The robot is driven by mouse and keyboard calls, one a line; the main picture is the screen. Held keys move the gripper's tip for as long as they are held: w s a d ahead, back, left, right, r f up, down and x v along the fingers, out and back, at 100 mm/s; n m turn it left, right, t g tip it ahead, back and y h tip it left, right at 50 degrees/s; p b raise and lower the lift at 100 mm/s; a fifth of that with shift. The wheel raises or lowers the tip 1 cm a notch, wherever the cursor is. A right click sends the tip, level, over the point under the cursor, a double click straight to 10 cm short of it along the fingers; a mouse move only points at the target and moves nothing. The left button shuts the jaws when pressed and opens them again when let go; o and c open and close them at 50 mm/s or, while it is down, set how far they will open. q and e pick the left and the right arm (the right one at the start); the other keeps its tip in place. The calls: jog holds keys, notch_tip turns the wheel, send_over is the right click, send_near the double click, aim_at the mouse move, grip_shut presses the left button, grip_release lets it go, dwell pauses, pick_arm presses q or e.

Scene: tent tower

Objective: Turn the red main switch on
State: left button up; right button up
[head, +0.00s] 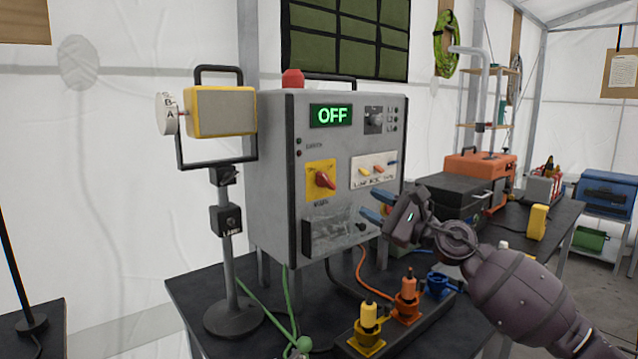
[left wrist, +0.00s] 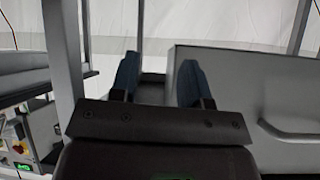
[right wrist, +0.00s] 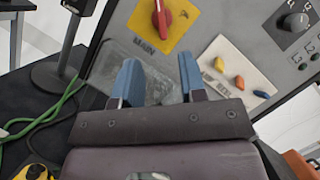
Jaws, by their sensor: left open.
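The red main switch (head: 323,180) is a rotary knob on a yellow plate marked MAIN, on the front of a grey control box (head: 272,190). Its handle looks slanted in the head view. In the right wrist view the knob (right wrist: 161,18) lies above and between the blue fingertips (right wrist: 160,75). A clear cover (right wrist: 152,82) hangs below the switch. My left gripper (left wrist: 157,82) is open and empty, away from the switch.
A lamp stand (head: 226,230) is left of the box. A strip of yellow, orange and blue plugs (head: 387,335) sits on the dark table in front. A panel with small coloured levers (head: 373,169) is right of the switch. Green cables (head: 283,300) hang below.

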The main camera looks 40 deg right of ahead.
aim_at(330, 182)
jog(key=shift+p+x, duration=0.45)
jog(key=shift+x, duration=4.7)
jog(key=shift+r, duration=0.1)
jog(key=shift+c, duration=0.3)
grip_shut()
